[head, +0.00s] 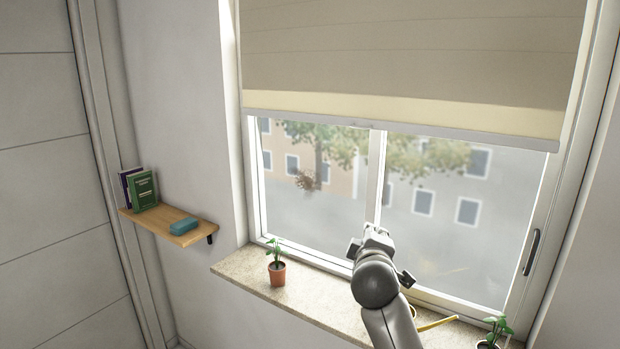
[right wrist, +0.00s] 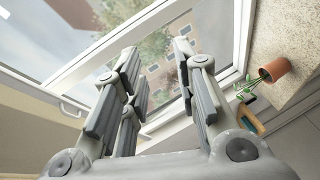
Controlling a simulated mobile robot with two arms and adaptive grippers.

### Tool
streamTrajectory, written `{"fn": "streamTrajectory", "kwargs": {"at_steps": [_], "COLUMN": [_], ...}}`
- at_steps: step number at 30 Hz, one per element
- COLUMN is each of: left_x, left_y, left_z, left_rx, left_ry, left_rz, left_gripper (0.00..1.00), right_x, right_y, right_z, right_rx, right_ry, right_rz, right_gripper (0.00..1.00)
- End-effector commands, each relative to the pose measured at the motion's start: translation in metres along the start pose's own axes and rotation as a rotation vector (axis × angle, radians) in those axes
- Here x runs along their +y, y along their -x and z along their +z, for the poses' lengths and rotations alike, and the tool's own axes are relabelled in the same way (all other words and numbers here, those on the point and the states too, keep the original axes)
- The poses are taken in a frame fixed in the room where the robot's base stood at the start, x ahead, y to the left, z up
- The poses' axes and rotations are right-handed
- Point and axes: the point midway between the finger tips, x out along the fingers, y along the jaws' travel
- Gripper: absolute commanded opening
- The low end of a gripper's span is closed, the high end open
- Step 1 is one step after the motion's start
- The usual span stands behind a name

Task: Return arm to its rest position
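My right arm reaches up from the bottom of the head view, and its gripper (head: 374,240) is in front of the window (head: 320,205), near the middle upright of its frame. In the right wrist view, the fingers of this gripper (right wrist: 157,55) are spread apart with nothing between them. The window panes and frame show behind the fingers. The head view does not show clearly whether the gripper touches the window. My left arm and gripper are not in view.
A stone sill (head: 318,294) runs below the window. On it stand a potted plant (head: 277,271) left of my arm, another plant (head: 494,331) on the right, and a yellow item (head: 436,324). A blind (head: 410,60) hangs above.

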Motion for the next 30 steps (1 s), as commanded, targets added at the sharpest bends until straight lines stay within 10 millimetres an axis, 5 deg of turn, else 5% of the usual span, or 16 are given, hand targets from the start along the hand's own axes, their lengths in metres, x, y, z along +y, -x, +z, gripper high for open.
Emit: {"fn": "streamTrajectory", "kwargs": {"at_steps": [1,6,15,21,30], "left_x": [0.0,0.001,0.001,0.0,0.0], "left_y": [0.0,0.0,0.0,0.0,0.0], "left_z": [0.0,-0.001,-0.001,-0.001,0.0], "left_rx": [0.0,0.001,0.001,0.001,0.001], "left_ry": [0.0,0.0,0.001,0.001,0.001], "left_rz": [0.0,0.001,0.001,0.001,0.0], "left_gripper": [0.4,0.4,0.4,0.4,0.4], "right_x": [-0.035,-0.133,-0.266,-0.311,-0.335], "right_y": [0.007,0.045,0.164,0.246,0.329], "right_z": [0.022,0.086,0.184,0.224,0.253], "right_rx": [-0.021,-0.108,-0.333,-0.483,-0.641], "right_ry": [-0.058,-0.263,-0.576,-0.718,-0.827], "right_rz": [-0.063,-0.256,-0.552,-0.687,-0.8], "right_gripper": [0.28,0.28,0.28,0.28,0.28]}}
